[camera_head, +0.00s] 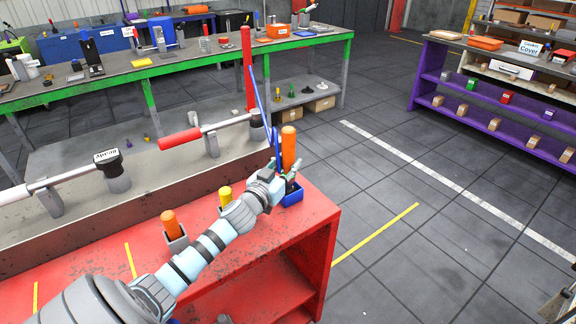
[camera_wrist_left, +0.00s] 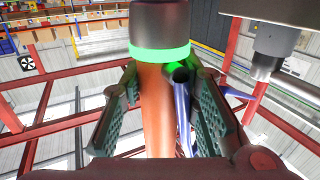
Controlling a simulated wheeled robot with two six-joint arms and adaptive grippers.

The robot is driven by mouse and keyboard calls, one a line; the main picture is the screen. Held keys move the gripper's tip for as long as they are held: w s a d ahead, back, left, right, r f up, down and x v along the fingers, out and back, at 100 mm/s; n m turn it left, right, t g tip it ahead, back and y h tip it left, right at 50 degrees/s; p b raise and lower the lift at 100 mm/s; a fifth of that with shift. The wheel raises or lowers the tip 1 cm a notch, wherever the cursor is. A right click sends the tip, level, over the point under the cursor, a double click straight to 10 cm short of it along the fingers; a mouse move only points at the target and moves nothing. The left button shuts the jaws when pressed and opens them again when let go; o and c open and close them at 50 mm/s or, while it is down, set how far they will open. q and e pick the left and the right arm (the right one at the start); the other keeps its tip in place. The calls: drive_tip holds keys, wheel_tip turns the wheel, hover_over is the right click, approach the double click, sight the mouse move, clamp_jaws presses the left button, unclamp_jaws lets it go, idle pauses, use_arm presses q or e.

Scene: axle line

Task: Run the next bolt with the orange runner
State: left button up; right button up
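The orange runner (camera_head: 288,146) stands upright at the right end of the red bench, over a blue holder (camera_head: 292,196). My left gripper (camera_head: 275,183) is at its lower part. In the left wrist view the fingers lie on both sides of the runner (camera_wrist_left: 154,110) and look shut on it near a glowing green ring (camera_wrist_left: 160,54). A blue rod (camera_wrist_left: 183,115) shows beside it. I cannot tell whether the runner still sits in the holder. My right gripper is not in view. No bolt can be made out.
Another orange-handled tool (camera_head: 171,224) and a yellow one (camera_head: 225,194) stand in holders on the red bench (camera_head: 318,215). Behind lie shafts, one with a red sleeve (camera_head: 180,138), and a red post (camera_head: 247,70). A green-edged bench (camera_head: 190,66) and purple shelf (camera_head: 475,95) stand farther off. Floor at right is clear.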

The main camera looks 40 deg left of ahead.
use_arm(q)
drive_tip(key=o, duration=0.4)
drive_tip(key=shift+c, duration=0.2)
drive_tip(key=shift+f, duration=0.1)
drive_tip(key=shift+s+f+b, duration=0.1)
drive_tip(key=shift+f+b, duration=0.15)
drive_tip(key=shift+b, duration=0.05)
drive_tip(key=s+b, duration=0.1)
drive_tip(key=s, duration=0.1)
drive_tip(key=s+d+b, duration=0.1)
drive_tip(key=s, duration=0.2)
drive_tip(key=shift+s+d+f+b, duration=0.15)
drive_tip(key=shift+s+f+b, duration=0.05)
drive_tip(key=shift+b, duration=0.2)
drive_tip(key=p, duration=0.1)
approach(287, 171)
drive_tip(key=s, duration=0.1)
drive_tip(key=s+r, duration=0.1)
drive_tip(key=s, duration=0.1)
drive_tip(key=shift+d, duration=0.15)
drive_tip(key=shift+w+f, duration=0.1)
